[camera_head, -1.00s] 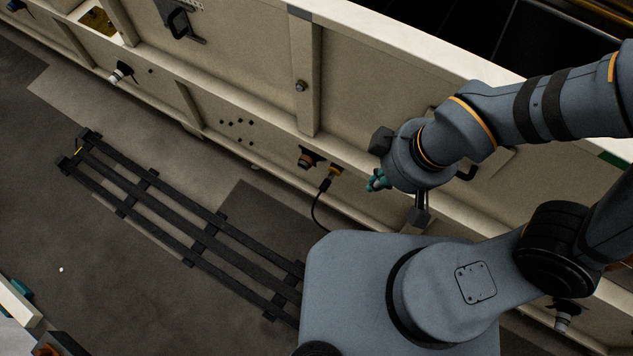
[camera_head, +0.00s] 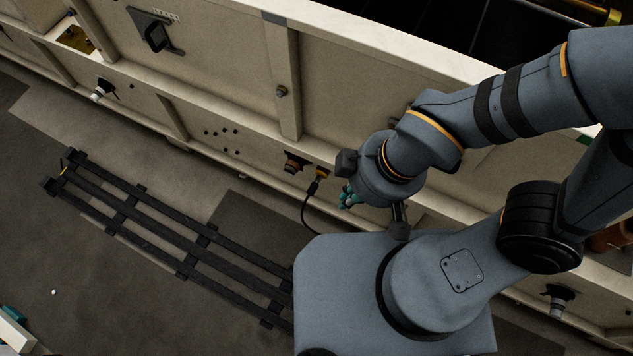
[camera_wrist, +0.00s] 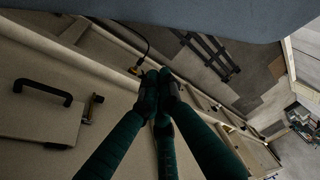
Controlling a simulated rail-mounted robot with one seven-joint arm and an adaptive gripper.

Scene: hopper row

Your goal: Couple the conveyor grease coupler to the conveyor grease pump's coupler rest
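I cannot tell which fitting is the pump's coupler rest. An orange-and-black fitting (camera_head: 294,164) sits just left of it. My gripper (camera_head: 348,197) is to the right of the coupler, apart from it. In the wrist view its dark green fingers (camera_wrist: 159,78) converge with tips together and nothing visible between them. The black hose (camera_wrist: 143,50) shows just beyond the fingertips; the coupler itself is not clear there.
The pale hopper wall (camera_head: 225,95) runs diagonally behind my arm. A dark slatted rack (camera_head: 160,235) lies on the floor at left. A white-tipped fitting (camera_head: 103,90) is further left on the wall. The wrist view shows a black handle (camera_wrist: 43,90). Bare floor lies around the rack.

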